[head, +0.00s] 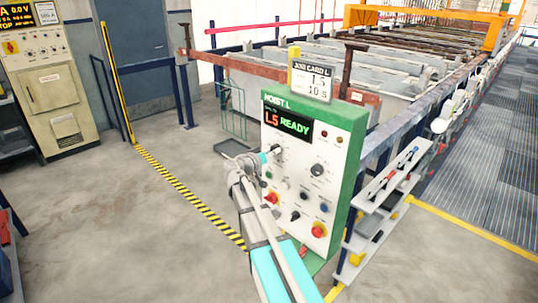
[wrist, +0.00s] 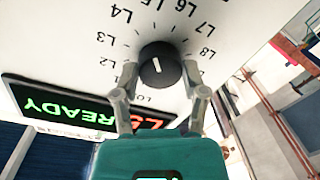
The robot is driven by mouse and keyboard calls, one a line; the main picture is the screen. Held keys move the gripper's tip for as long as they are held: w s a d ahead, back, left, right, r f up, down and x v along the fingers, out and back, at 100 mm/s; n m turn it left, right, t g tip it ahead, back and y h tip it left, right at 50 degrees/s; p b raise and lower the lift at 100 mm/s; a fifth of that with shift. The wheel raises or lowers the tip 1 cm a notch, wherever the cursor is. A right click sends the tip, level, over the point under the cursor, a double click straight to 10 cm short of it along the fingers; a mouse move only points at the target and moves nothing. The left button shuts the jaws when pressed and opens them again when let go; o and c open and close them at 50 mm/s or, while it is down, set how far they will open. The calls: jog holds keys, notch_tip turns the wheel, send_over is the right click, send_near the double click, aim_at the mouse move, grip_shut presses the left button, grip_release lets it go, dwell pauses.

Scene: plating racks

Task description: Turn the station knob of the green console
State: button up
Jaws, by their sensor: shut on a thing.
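The green console (head: 352,150) has a white front and stands in the middle of the head view. Its display (head: 288,122) reads "L5 READY". The station knob (wrist: 160,66) is black and round with a white pointer line, ringed by labels including L2 to L4 and L6 to L8. The line runs roughly up and down in the wrist view, its upper end towards the labels at the top edge. My gripper (wrist: 162,88) is shut on the knob, one finger on each side. In the head view my gripper (head: 265,156) hides most of the knob.
Other knobs and buttons, including a red button (head: 319,230), sit lower on the console face. A job card (head: 312,82) stands on top. A shelf rack (head: 385,190) is at right. Open floor (head: 130,240) lies to the left, with a striped line.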

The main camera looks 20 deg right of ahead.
jog(key=shift+s+d+m, duration=0.15)
jog(key=shift+d+m, duration=0.05)
jog(key=shift+m, duration=0.8)
jog(key=o, duration=1.1)
jog(key=shift+s+d+r, duration=0.1)
jog(key=shift+o, duration=0.3)
jog(key=shift+w, duration=0.2)
